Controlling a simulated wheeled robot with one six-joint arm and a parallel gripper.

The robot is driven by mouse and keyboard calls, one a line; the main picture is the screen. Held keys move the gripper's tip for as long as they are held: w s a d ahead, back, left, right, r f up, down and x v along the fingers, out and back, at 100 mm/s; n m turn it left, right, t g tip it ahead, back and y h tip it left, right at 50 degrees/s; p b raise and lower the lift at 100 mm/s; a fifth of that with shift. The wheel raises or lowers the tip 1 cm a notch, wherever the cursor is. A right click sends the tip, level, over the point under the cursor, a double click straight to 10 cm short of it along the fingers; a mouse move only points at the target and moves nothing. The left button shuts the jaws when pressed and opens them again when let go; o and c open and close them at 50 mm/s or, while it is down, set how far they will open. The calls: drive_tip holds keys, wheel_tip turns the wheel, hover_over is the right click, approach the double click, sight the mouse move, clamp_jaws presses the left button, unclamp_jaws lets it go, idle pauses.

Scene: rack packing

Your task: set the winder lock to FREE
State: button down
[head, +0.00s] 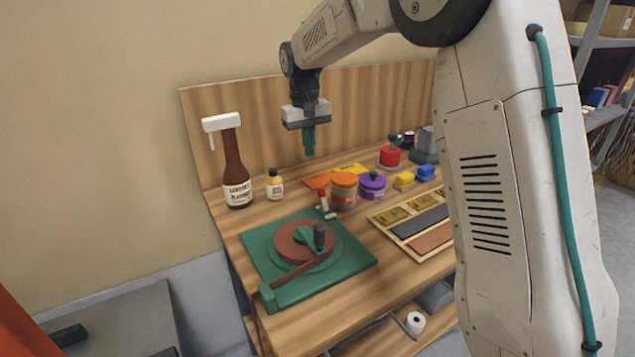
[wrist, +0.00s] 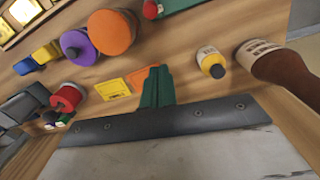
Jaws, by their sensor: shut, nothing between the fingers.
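The winder has a green base plate (head: 262,246) lying on the front left of the wooden bench. A brown-red disc (head: 290,238) sits on its round turntable, with a dark upright knob (head: 320,236) on it. A brown-red bar runs from the disc to a green block (head: 290,290) at the plate's front edge. No FREE marking is readable. A small cream lever-like piece (head: 326,209) stands just behind the plate. My gripper (head: 309,143) is shut and empty, pointing down above the back of the bench, well above and behind the winder. Its green fingers show in the wrist view (wrist: 157,87).
A brown bottle (head: 236,170) and a small yellow bottle (head: 274,184) stand at the back left. Orange (head: 344,187) and purple (head: 372,185) jars stand right of the winder. A divided tray (head: 412,222) lies at the right. Orange and yellow cards (head: 318,181) lie flat behind.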

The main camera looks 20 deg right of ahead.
sight(323, 200)
drive_tip(key=f, duration=1)
drive_tip(key=shift+s+d+f, duration=0.15)
drive_tip(key=shift+s+d, duration=0.1)
drive_tip(key=shift+d, duration=0.1)
drive_tip(key=shift+s+r, duration=0.4)
drive_tip(key=shift+s, duration=0.25)
drive_tip(key=shift+s+r, duration=0.35)
drive_tip(key=shift+s, duration=0.25)
drive_tip(key=shift+s+r, duration=0.15)
drive_tip(key=shift+s, duration=0.45)
drive_tip(key=shift+s+a, duration=0.1)
